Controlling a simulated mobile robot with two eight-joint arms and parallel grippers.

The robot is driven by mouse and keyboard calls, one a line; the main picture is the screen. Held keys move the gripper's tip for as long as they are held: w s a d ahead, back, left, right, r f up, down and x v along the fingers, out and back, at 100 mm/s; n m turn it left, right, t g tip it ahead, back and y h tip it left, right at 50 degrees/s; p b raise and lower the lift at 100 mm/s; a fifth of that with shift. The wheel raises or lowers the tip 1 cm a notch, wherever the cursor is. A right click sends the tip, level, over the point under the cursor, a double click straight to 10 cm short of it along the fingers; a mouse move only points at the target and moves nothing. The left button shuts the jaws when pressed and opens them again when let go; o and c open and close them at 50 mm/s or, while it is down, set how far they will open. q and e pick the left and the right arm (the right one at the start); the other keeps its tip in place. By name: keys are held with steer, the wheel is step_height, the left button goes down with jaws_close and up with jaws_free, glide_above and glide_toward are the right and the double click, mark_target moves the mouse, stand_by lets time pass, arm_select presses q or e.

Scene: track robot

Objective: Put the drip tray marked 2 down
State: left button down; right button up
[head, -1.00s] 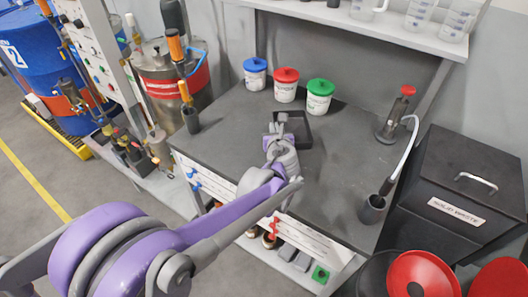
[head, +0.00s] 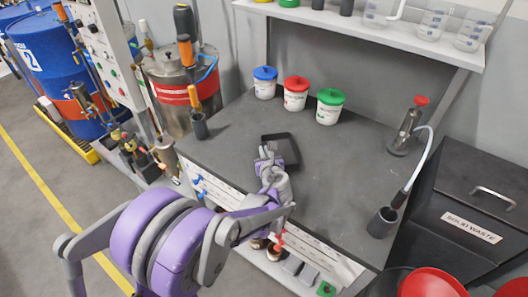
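The drip tray (head: 290,147) is a small, dark, shallow square tray over the middle of the grey bench top in the head view. No number can be read on it. My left gripper (head: 267,152) is at its left rim, and the fingers seem to be closed on that rim; the gripper hides part of this side. The tray looks about level and close above or on the bench top; I cannot tell which. My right gripper is out of view.
Blue-lidded (head: 265,83), red-lidded (head: 296,94) and green-lidded (head: 329,107) jars stand behind the tray. A dark cup (head: 199,126) stands at the bench's left edge, another (head: 381,222) at the front right. The bench (head: 335,185) is bare right of the tray.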

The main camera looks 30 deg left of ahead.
arm_select(q)
steer(key=shift+f, duration=0.15)
steer(key=c, duration=1.1)
jaws_free()
